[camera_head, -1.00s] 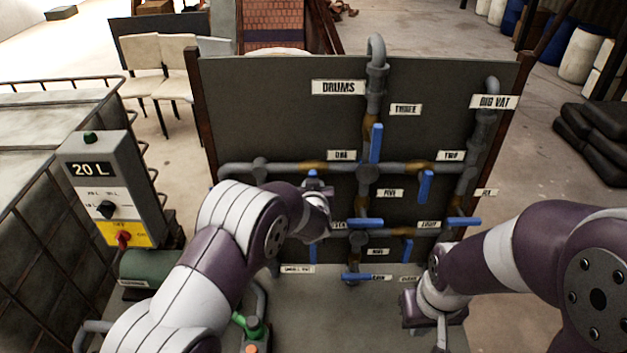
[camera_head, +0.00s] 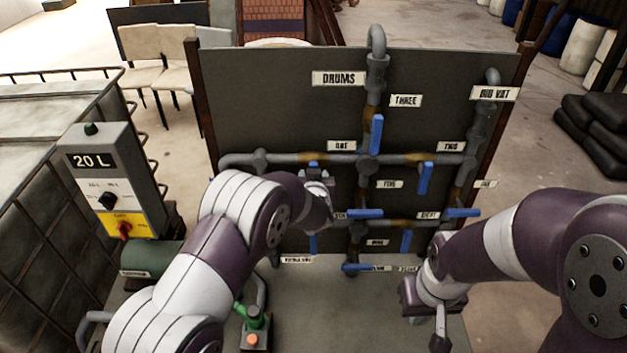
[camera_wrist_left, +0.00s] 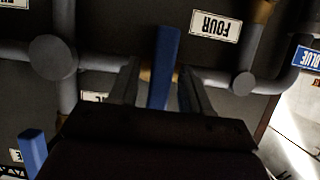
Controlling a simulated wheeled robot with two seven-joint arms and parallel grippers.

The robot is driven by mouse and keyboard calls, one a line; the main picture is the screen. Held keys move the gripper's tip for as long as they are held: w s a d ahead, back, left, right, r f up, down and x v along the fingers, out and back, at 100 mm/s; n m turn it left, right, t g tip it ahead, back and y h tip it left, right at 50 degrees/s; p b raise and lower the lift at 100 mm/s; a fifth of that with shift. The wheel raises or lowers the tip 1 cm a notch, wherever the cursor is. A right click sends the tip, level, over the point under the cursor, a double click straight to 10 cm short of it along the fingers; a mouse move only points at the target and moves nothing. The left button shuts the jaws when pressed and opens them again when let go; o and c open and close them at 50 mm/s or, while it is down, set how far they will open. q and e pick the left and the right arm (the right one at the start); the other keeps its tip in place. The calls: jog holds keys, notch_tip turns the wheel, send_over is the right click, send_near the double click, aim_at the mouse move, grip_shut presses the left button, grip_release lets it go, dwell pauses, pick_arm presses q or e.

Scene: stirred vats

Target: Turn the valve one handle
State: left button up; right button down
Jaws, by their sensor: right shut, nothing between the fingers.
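The label "ONE" (camera_head: 341,146) is on the dark pipe board, blurred. A blue handle (camera_head: 313,165) shows just left of and below it, partly hidden by my left gripper (camera_head: 316,178). In the left wrist view my left gripper (camera_wrist_left: 160,90) is open, with one finger on each side of a blue handle (camera_wrist_left: 164,55). Small gaps seem to show between handle and fingers; contact is unclear. An upside-down "FOUR" label (camera_wrist_left: 215,26) is beside that handle. My right gripper (camera_head: 440,335) is shut and empty, low in front of the board's right side.
Other blue handles are close by: one under "THREE" (camera_head: 376,134), one under "TWO" (camera_head: 424,178), and several lower ones. Grey pipes cross the board (camera_head: 280,95). A control box (camera_head: 110,185) reading "20 L" stands at left, beside a caged tank (camera_head: 40,200).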

pick_arm(q)
jog(key=shift+s+b, duration=0.3)
jog(key=shift+s, duration=0.1)
jog(key=b+v, duration=0.4)
jog(key=v, duration=0.7)
jog(key=shift+s+r, duration=0.3)
jog(key=shift+r, duration=0.1)
